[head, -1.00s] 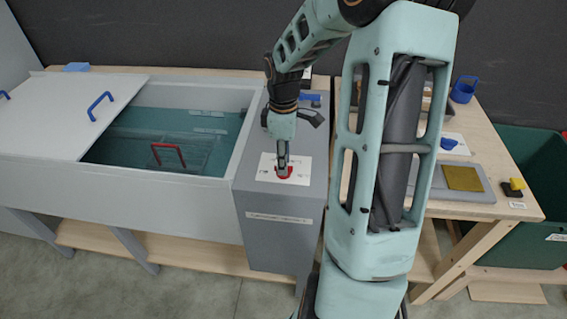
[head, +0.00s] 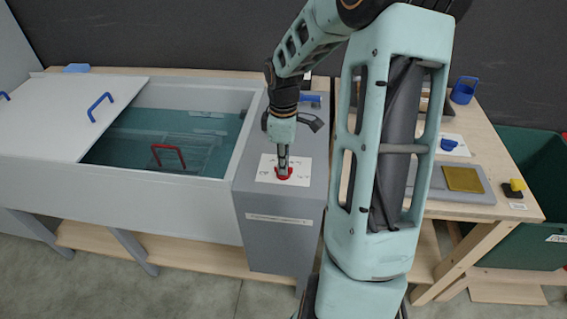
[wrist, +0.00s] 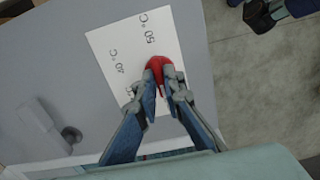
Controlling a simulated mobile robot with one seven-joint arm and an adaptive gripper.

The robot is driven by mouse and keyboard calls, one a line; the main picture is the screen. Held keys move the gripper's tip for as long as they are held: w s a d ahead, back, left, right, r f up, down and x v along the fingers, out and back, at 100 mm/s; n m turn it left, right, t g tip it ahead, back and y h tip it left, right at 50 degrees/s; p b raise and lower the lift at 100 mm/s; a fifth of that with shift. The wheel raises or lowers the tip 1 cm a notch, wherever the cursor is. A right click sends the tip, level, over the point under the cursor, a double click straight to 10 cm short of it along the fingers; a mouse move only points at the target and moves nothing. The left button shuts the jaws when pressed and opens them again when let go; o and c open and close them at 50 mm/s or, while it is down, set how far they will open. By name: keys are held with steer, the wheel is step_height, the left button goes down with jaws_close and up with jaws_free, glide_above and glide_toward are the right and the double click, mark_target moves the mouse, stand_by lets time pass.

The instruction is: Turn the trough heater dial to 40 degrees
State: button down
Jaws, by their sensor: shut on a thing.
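The red heater dial (head: 284,173) sits on a white label plate (head: 264,174) on top of the grey heater box (head: 270,228) at the right end of the trough. My gripper (head: 283,172) points down over it. In the wrist view, my gripper (wrist: 163,92) is shut on the red dial (wrist: 157,66), a finger on either side. The white plate (wrist: 104,45) shows "50 °C" near its upper corner and "40 °C" along its left side. Another mark beside the fingers is partly hidden. The fingers cover much of the dial, and I cannot tell its exact setting.
The water trough (head: 215,125) has a grey lid (head: 60,110) with blue handles and a red-handled basket (head: 168,155) inside. A wooden table (head: 510,200) stands to the right, with a green bin (head: 540,165) beyond. A blue-handled item (head: 309,98) lies behind the dial.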

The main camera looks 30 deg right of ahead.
steer(key=shift+m, duration=0.3)
steer(key=m, duration=0.5)
steer(key=shift+m+b, duration=0.35)
steer(key=shift+m, duration=0.05)
steer(key=m, duration=0.6)
steer(key=shift+b, duration=0.4)
steer(key=m, duration=0.5)
steer(key=shift+m, duration=0.4)
steer(key=m+p, duration=0.1)
steer(key=m, duration=0.4)
steer(key=shift+m, duration=0.3)
steer(key=c, duration=2)
jaws_free()
steer(key=shift+c, duration=0.2)
